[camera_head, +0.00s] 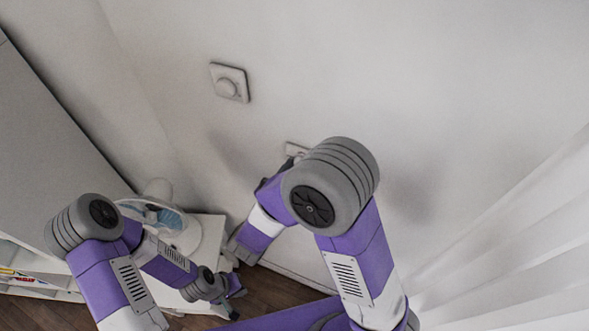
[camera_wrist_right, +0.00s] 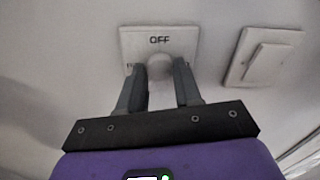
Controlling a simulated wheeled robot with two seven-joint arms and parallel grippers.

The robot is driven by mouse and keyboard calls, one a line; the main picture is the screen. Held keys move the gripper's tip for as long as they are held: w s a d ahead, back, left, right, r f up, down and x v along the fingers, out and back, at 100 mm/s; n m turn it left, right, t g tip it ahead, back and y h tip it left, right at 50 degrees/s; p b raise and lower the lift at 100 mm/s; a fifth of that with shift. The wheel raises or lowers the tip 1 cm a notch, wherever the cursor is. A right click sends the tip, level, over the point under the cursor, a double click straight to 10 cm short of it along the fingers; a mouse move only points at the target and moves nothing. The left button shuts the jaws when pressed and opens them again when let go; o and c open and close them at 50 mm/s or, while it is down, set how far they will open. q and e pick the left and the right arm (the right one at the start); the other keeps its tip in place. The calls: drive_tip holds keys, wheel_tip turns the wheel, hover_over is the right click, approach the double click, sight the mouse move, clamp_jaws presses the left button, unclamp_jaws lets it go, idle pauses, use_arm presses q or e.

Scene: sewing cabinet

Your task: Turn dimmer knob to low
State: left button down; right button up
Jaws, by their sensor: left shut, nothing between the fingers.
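A round white knob (camera_wrist_right: 160,62) sits on a square wall plate (camera_wrist_right: 130,42) marked "OFF" in the right wrist view. My right gripper (camera_wrist_right: 160,70) reaches up from below. Its two fingers are apart, one on each side of the knob; I cannot tell whether they press on it. In the head view my right arm hides this gripper and most of a white plate (camera_head: 293,149). Another round knob (camera_head: 227,87) on a square plate (camera_head: 239,74) is in plain view higher on the wall. My left gripper (camera_head: 234,313) is shut and empty, low over the floor.
A rocker switch (camera_wrist_right: 262,62) is on the wall right of the knob plate. A white stand (camera_head: 208,232) with a blue and white object (camera_head: 155,213) is by the corner. White curtain folds (camera_head: 520,250) hang at the right. A cabinet (camera_head: 40,140) stands at the left.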

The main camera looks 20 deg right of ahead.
drive_tip(key=o, duration=0.4)
drive_tip(key=v, duration=0.7)
drive_tip(key=shift+s+a+b, duration=0.15)
drive_tip(key=shift+s+b, duration=0.1)
drive_tip(key=shift+b, duration=0.15)
